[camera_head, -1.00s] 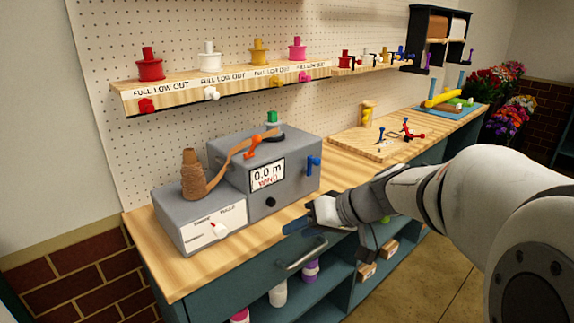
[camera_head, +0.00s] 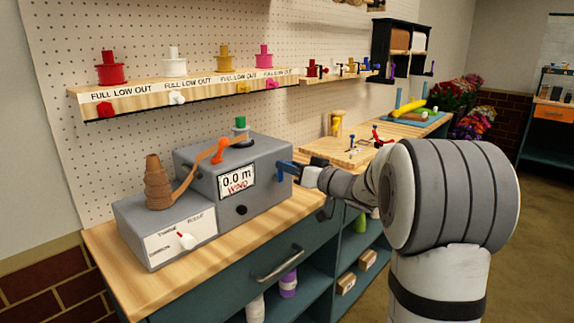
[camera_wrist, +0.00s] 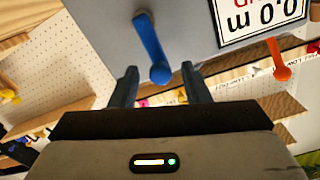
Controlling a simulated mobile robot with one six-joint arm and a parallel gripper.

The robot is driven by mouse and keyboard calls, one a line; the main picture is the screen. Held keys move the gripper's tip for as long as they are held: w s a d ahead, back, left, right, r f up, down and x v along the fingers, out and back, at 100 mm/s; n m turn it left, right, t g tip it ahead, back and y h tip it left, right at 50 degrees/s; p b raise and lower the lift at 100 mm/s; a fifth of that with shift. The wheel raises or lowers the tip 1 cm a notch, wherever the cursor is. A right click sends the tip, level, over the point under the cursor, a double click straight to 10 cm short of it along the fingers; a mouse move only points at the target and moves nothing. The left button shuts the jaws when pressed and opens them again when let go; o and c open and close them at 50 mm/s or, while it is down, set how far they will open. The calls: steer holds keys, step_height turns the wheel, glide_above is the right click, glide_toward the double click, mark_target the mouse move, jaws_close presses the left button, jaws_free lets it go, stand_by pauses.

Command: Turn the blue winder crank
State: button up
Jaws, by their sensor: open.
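The blue winder crank (camera_wrist: 151,45) is on the side of the grey winder box (camera_head: 262,182), beside the display reading 0.0 m WIND (camera_head: 236,181). In the wrist view the crank's knob end lies in line with the gap between my fingers. My gripper (camera_wrist: 158,78) is open, one finger on each side of the knob, with no clear contact. In the head view my gripper (camera_head: 290,170) is at the crank, and hides most of it. An orange lever (camera_head: 219,151) sits on top of the box with an orange-brown ribbon (camera_head: 188,180) running to a brown cone spool (camera_head: 158,188).
A lower grey box with a red-tipped dial (camera_head: 183,238) stands at the left. A shelf of coloured spools (camera_head: 185,90) hangs above on the pegboard. A wooden board with small tools (camera_head: 352,150) lies to the right. Bare counter (camera_head: 150,288) shows in front.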

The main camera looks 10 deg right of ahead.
steer(key=shift+x, duration=0.8)
steer(key=shift+c, duration=0.5)
jaws_close()
steer(key=shift+b, duration=0.3)
